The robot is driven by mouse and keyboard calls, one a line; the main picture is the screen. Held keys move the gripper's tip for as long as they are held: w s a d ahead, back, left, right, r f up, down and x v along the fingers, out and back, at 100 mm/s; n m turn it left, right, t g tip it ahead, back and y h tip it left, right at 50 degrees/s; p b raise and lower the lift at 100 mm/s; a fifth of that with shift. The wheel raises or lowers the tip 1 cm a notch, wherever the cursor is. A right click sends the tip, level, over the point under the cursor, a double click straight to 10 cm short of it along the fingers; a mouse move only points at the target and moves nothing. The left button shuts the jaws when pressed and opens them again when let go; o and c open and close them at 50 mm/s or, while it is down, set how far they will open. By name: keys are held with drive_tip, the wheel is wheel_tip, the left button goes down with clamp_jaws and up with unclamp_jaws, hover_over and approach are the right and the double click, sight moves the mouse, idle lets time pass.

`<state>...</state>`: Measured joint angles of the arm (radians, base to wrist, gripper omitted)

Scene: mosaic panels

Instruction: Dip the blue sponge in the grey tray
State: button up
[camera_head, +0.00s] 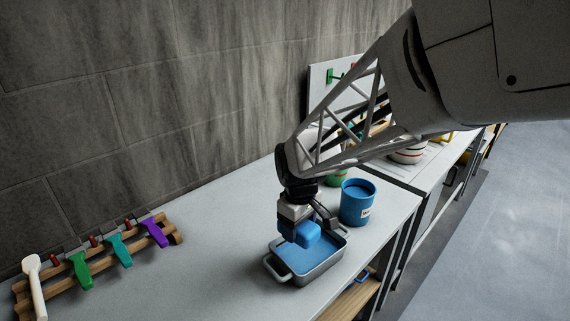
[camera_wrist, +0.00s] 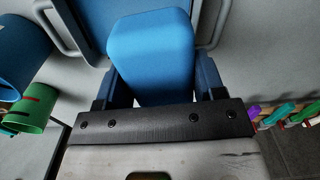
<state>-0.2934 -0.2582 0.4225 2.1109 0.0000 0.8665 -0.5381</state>
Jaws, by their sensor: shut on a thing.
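The blue sponge (camera_head: 307,235) is a rounded block held in my gripper (camera_head: 302,222) over the grey tray (camera_head: 330,264). The tray has raised walls and side handles, and its inside shows blue. In the wrist view the sponge (camera_wrist: 152,50) sits between the two fingers of my gripper (camera_wrist: 155,85), which are shut on it. Part of the grey tray (camera_wrist: 62,25) shows behind the sponge there. I cannot tell whether the underside of the sponge touches the blue inside of the tray.
A blue bucket (camera_head: 357,203) stands just behind the tray, with a green container (camera_head: 337,178) beyond it. A wooden rack (camera_head: 175,238) with several coloured-handled tools lies at the left. The table (camera_head: 215,255) is clear between rack and tray. Its front edge is close to the tray.

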drive_tip(key=shift+w+d+r, duration=0.35)
drive_tip(key=shift+w+d, duration=0.35)
drive_tip(key=shift+d, duration=0.05)
drive_tip(key=shift+w+d+r, duration=0.3)
drive_tip(key=shift+w+d, duration=0.35)
drive_tip(key=shift+d, duration=0.1)
drive_tip(key=shift+f, duration=0.2)
drive_tip(key=shift+f, duration=5.6)
drive_tip(key=shift+s+a, duration=0.15)
drive_tip(key=shift+s+a, duration=0.4)
drive_tip(key=shift+w+d, duration=0.15)
drive_tip(key=shift+d, duration=0.05)
drive_tip(key=shift+w+d, duration=0.3)
drive_tip(key=shift+w, duration=0.05)
